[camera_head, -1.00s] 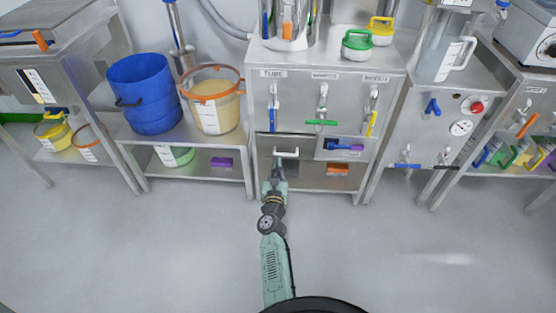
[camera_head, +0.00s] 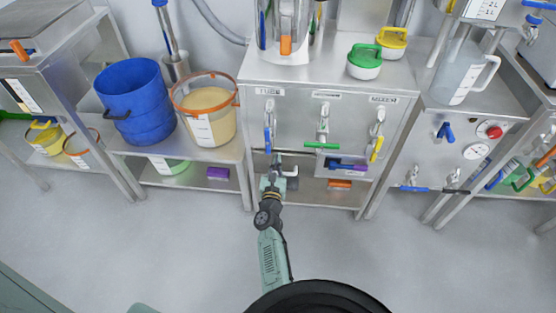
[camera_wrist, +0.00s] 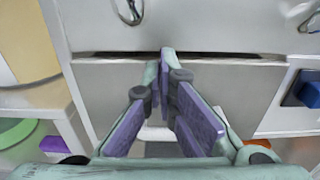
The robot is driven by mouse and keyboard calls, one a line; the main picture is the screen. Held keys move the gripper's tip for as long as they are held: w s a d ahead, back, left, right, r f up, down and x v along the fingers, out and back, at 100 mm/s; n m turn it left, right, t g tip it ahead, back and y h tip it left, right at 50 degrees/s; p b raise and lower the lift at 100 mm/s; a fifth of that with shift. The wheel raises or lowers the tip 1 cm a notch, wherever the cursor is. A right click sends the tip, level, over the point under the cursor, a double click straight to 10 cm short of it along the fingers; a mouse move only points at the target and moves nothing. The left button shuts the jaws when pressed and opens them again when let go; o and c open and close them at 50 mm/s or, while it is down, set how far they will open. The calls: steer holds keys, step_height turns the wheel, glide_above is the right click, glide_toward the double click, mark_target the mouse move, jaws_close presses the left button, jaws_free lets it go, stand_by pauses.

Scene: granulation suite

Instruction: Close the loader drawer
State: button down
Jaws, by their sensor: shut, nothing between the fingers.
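The loader drawer front is a plain metal panel (camera_wrist: 95,85), low on the left of the metal cabinet (camera_head: 335,78). In the wrist view a narrow dark gap runs along its top edge. Its white handle (camera_head: 291,173) shows just right of my gripper in the head view, and partly behind the fingers in the wrist view. My gripper (camera_wrist: 166,55) is shut and empty, with its fingertips together in front of the panel near its top edge. I cannot tell whether they touch it. In the head view my gripper (camera_head: 278,157) hides part of the drawer.
To the right is an open bay with blue and purple items (camera_head: 345,166). Valves with blue, green and yellow handles (camera_head: 323,130) hang above. A blue bucket (camera_head: 135,100) and an orange-rimmed tub (camera_head: 207,115) stand on the left bench. The floor in front is clear.

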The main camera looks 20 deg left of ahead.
stand_by(0.3)
steer(key=shift+b+x, duration=0.7)
steer(key=shift+x, duration=0.55)
steer(key=shift+r, duration=0.2)
steer(key=shift+d, duration=0.1)
